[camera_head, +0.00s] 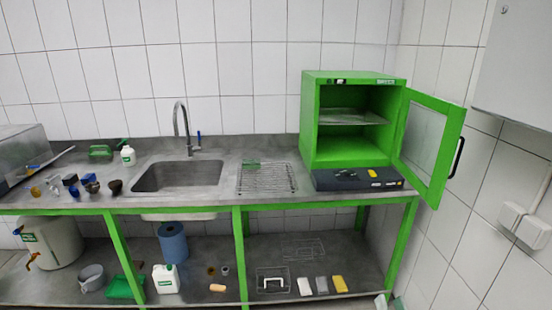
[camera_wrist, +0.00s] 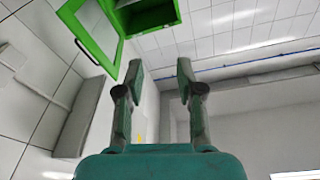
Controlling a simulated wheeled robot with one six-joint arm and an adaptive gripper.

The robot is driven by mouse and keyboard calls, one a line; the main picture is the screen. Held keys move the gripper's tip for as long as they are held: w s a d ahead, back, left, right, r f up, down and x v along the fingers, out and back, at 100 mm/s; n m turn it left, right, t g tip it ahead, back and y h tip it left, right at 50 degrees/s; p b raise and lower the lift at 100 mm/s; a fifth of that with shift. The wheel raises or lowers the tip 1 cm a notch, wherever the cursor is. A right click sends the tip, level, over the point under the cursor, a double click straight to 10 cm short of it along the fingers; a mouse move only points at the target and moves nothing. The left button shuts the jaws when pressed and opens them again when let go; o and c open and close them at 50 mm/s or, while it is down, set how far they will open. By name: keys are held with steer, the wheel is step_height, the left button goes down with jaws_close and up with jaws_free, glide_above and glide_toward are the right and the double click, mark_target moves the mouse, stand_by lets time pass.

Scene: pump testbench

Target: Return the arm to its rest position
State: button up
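My gripper (camera_wrist: 160,82) shows in the wrist view with its two fingers apart and nothing between them. It is in free air, and the wall and ceiling lie beyond it. The green cabinet (camera_wrist: 148,16) and its open door (camera_wrist: 90,30) are at the top left of that view. My arm and gripper do not show in the head view.
In the head view, the green cabinet (camera_head: 309,120) stands at the right of the counter, its glazed door (camera_head: 440,165) swung open to the right. A sink (camera_head: 180,177) and wire rack (camera_head: 266,180) are to its left. Several small items lie at the left. A shelf below holds containers.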

steer(key=s+a+n+y, duration=0.1)
steer(key=s+a, duration=0.3)
steer(key=a, duration=0.1)
steer(key=s+f+g+h, duration=0.1)
steer(key=s+f, duration=0.4)
steer(key=s, duration=0.3)
steer(key=s+f+g, duration=0.2)
steer(key=s+f, duration=0.3)
steer(key=s, duration=0.3)
steer(key=s+f+n+g, duration=0.1)
steer(key=s+n+g, duration=0.1)
steer(key=s, duration=1.6)
steer(key=shift+s+f, duration=0.2)
steer(key=shift+s, duration=0.15)
